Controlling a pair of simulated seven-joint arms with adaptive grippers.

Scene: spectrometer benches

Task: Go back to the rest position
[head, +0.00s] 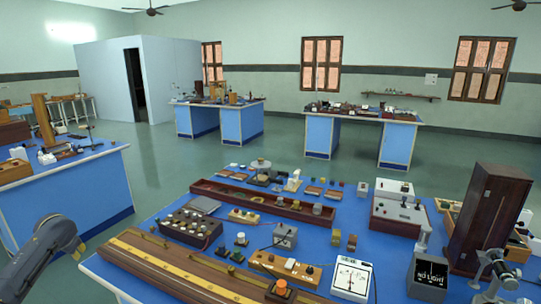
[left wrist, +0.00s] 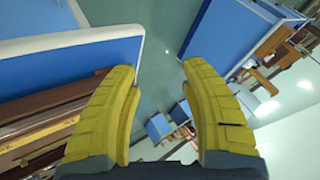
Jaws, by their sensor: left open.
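My left gripper (left wrist: 160,85) shows in the left wrist view with its two yellow fingers spread wide apart. Nothing is between them, and the floor and distant benches show through the gap.
The near blue bench (head: 130,288) is crowded with a long wooden rail (head: 165,265), a white meter (head: 351,278), a black NO LIGHT box (head: 428,275) and a tall dark wooden cabinet (head: 487,215). Another blue bench (head: 75,195) stands at left. Open floor (head: 160,165) lies between them.

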